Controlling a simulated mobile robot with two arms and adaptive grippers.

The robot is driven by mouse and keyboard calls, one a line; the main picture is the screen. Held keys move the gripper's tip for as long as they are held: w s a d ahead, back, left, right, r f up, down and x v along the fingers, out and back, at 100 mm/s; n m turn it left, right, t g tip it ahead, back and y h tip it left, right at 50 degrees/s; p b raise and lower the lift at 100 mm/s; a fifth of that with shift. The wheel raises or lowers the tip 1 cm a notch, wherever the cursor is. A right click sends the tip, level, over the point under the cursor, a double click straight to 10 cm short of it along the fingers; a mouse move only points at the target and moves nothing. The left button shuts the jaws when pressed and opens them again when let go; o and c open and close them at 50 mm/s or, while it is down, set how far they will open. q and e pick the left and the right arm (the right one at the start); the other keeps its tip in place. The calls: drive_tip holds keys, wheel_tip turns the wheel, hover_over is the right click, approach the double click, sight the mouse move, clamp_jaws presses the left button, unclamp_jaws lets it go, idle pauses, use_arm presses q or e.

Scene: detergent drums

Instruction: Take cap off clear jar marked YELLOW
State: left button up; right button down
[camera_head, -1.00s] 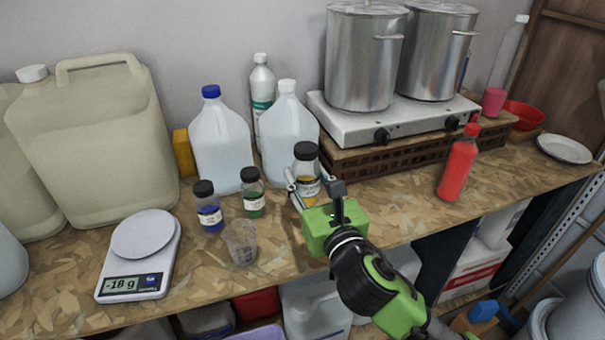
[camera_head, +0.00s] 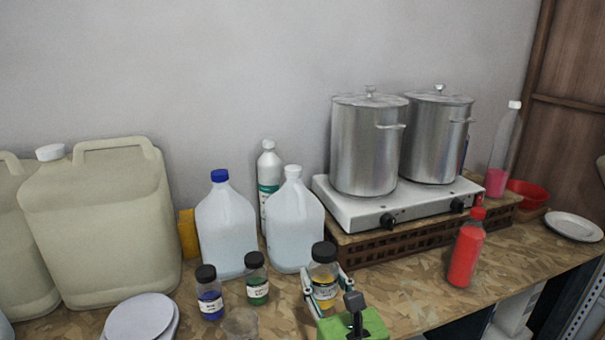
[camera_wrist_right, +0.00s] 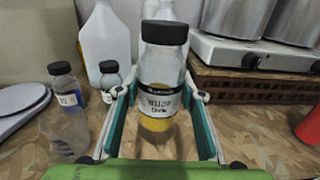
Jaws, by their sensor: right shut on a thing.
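The clear jar marked YELLOW (camera_head: 324,296) holds yellow contents and stands upright near the front of the bench. Its black cap (camera_head: 324,252) is on. My right gripper (camera_head: 327,284) is shut on the jar's body, one finger on each side, below the cap. In the right wrist view the jar (camera_wrist_right: 157,123) stands between the two teal-lined fingers, its label tilted and its cap (camera_wrist_right: 165,32) clear of them. I cannot tell whether the jar's base touches the bench. My left gripper is not in view.
A blue jar (camera_head: 209,300) and a green jar (camera_head: 257,285) stand left of it, by a clear cup (camera_head: 241,324) and a scale (camera_head: 140,318). White jugs (camera_head: 294,225) stand behind. A red bottle (camera_head: 466,255) is to the right. Pots (camera_head: 368,150) sit on a hotplate.

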drive_tip(key=s+d+f+m+h, duration=0.1)
drive_tip(key=s+d+f+h, duration=0.1)
drive_tip(key=s+d+f, duration=0.2)
drive_tip(key=s+d+f+m+h, duration=0.2)
drive_tip(key=s+d+f, duration=0.2)
drive_tip(key=s+d, duration=0.6)
drive_tip(key=s, duration=0.5)
drive_tip(key=shift+s+d+t+h, duration=0.3)
drive_tip(key=shift+s+d, duration=0.05)
drive_tip(key=shift+s, duration=0.05)
drive_tip(key=shift+f, duration=0.1)
